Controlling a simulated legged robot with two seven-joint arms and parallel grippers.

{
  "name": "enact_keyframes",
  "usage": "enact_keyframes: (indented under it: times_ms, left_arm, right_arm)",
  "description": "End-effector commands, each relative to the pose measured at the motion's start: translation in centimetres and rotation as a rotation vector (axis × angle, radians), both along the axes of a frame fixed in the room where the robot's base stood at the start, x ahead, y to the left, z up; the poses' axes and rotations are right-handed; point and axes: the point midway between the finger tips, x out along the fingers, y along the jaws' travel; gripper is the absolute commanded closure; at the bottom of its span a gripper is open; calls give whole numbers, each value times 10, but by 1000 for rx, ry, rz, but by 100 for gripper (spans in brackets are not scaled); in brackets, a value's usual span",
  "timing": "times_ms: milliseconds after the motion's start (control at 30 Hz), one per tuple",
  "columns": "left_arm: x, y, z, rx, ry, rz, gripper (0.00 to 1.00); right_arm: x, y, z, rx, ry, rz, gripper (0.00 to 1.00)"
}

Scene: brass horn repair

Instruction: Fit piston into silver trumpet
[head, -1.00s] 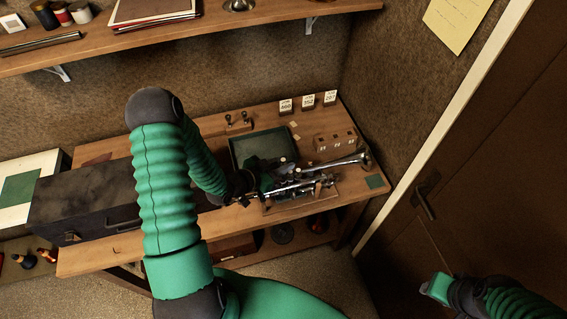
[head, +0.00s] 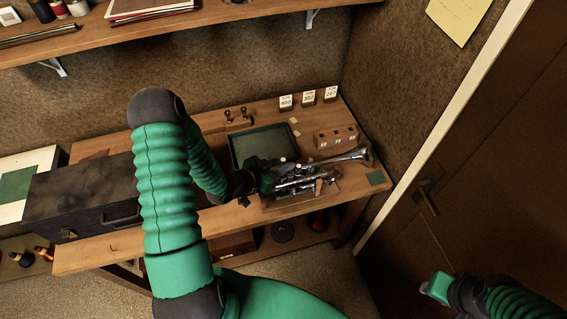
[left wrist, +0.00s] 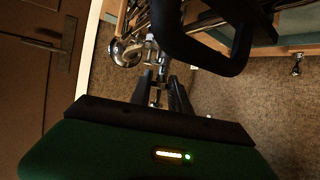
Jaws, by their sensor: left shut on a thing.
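The silver trumpet (head: 352,154) lies on the right part of the workbench, its bell pointing right. Its bell also shows in the left wrist view (left wrist: 124,50). My left gripper (head: 282,178) is over the valve end of the trumpet, near the front of the bench. In the left wrist view its two dark fingers (left wrist: 160,92) are shut on a slim silver piece, the piston (left wrist: 154,96). The piston's lower end and any contact with a valve casing are too small and dark to tell. My right gripper (head: 437,288) is at the lower right, away from the bench; its fingers are not clear.
A green-lined tray (head: 233,152) sits behind my left gripper. A wooden block with numbered holes (head: 336,138) and several number cards (head: 308,98) stand behind the trumpet. A dark case (head: 80,200) fills the left of the bench. A door (head: 480,170) is at right.

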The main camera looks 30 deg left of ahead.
Motion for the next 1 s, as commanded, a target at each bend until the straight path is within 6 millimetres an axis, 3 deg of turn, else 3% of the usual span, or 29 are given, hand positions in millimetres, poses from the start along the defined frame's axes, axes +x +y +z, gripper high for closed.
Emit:
enact_keyframes:
  times_ms: [267,300,500,833,1000]
  left_arm:
    - [0,0,-8,0,0,0,100]
    - [0,0,-8,0,0,0,76]
    - [0,0,-8,0,1,-1,52]
    - [-4,1,-7,0,1,0,52]
    - [-31,10,3,3,0,4,52]
  right_arm:
    - [0,0,-7,0,0,0,64]
    - [0,0,-7,0,0,0,64]
    - [0,0,-6,0,0,0,64]
    - [0,0,-8,0,0,0,64]
    - [0,0,-19,0,0,0,64]
